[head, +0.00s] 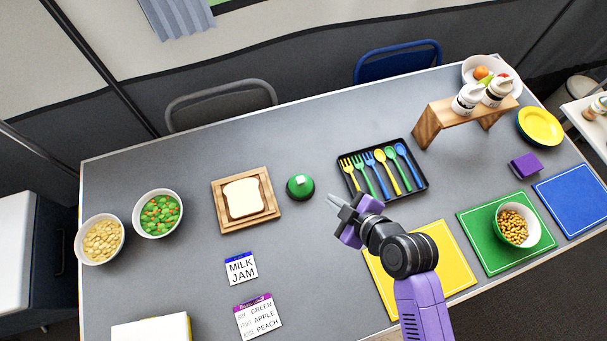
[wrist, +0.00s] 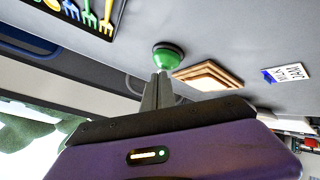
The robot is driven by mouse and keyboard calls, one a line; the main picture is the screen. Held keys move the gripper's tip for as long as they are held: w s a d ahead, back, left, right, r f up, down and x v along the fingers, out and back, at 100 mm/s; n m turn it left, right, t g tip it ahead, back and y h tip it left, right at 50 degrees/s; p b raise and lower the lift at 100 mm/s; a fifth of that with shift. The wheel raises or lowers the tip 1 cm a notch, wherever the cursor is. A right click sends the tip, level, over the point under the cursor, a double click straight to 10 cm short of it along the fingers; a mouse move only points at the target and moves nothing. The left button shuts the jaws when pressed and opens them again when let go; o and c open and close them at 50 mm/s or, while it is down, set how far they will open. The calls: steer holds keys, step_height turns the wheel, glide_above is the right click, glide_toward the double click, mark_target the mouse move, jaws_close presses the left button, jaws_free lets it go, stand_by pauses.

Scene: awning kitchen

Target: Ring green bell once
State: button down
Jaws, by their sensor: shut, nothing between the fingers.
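The green bell (head: 300,187) is a small dome with a pale button on top. It stands on the grey table between the bread board and the cutlery tray. My gripper (head: 334,200), purple and black with grey fingers, is to the right of the bell in the head view, with a gap showing between them in that view. Its fingers are shut and empty. In the wrist view the bell (wrist: 168,57) lies just beyond the shut fingertips (wrist: 159,76); whether they touch it cannot be told there.
A black tray of plastic cutlery (head: 424,188) lies right of the bell. A wooden board (head: 218,190) with bread (head: 245,198) lies left. Cards (head: 241,268) lie in front. A wooden stand (head: 428,124) with bottles is at back right. Table around the bell is clear.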

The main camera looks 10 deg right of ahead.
mark_target(304, 181)
steer(key=w+a+r+n+g+y+p, duration=0.1)
steer(key=w+a+r+n+g+y, duration=0.2)
steer(key=w+a+r+n, duration=0.3)
steer(key=w+r+n, duration=0.1)
steer(key=w, duration=0.2)
steer(key=shift+w+a, duration=0.2)
steer(key=shift+w, duration=0.05)
steer(key=shift+f, duration=0.15)
step_height(304, 181, down, 9)
steer(key=b, duration=0.6)
stand_by(1.6)
steer(key=shift+f+b, duration=0.25)
steer(key=shift+b, duration=0.3)
